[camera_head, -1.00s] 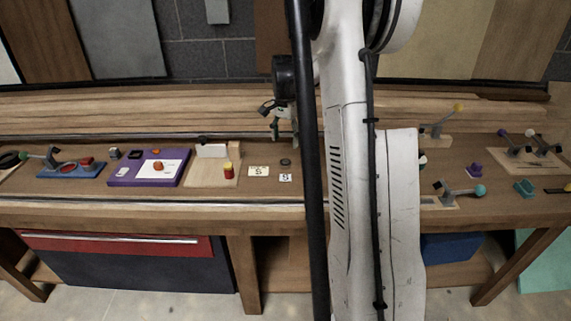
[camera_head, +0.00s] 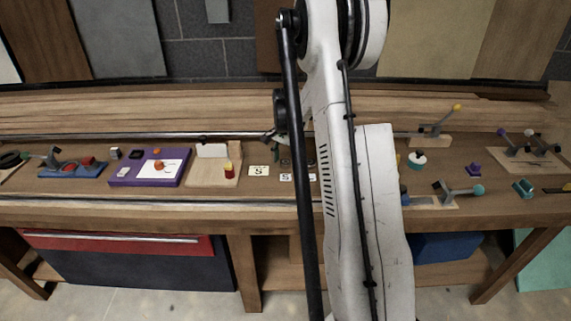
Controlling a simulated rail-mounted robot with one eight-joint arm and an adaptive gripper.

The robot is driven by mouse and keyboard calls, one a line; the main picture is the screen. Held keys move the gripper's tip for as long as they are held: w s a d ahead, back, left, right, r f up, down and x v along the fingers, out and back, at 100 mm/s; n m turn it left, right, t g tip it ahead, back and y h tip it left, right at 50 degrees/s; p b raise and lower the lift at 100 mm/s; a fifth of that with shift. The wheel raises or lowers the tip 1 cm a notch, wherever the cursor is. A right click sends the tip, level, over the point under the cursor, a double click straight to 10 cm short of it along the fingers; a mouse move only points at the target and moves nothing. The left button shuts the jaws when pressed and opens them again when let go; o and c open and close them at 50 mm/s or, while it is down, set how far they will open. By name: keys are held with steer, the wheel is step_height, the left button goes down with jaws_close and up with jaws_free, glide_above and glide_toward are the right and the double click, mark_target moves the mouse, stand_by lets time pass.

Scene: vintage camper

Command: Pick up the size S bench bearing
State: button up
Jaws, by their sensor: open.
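A small dark ring (camera_head: 285,161), which looks like the bearing, lies on the wooden bench just left of my black arm tube. It sits behind a small white card (camera_head: 285,177), and a larger card marked S (camera_head: 258,171) lies to its left. My gripper (camera_head: 273,138) is open, at the back of the bench, above and slightly left of the ring in the picture. My arm partly covers this area, and the fingertips are small and hard to make out. I see nothing held.
A wooden board with a red and yellow piece (camera_head: 229,171) and a purple tray (camera_head: 118,181) stand to the left. To the right are a white-and-teal round part (camera_head: 416,161), a teal-knobbed clamp (camera_head: 460,191) and a purple piece (camera_head: 474,169). A long metal rail runs behind.

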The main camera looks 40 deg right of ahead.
steer(key=shift+c, duration=0.5)
steer(key=c, duration=1.2)
steer(key=shift+r, duration=0.1)
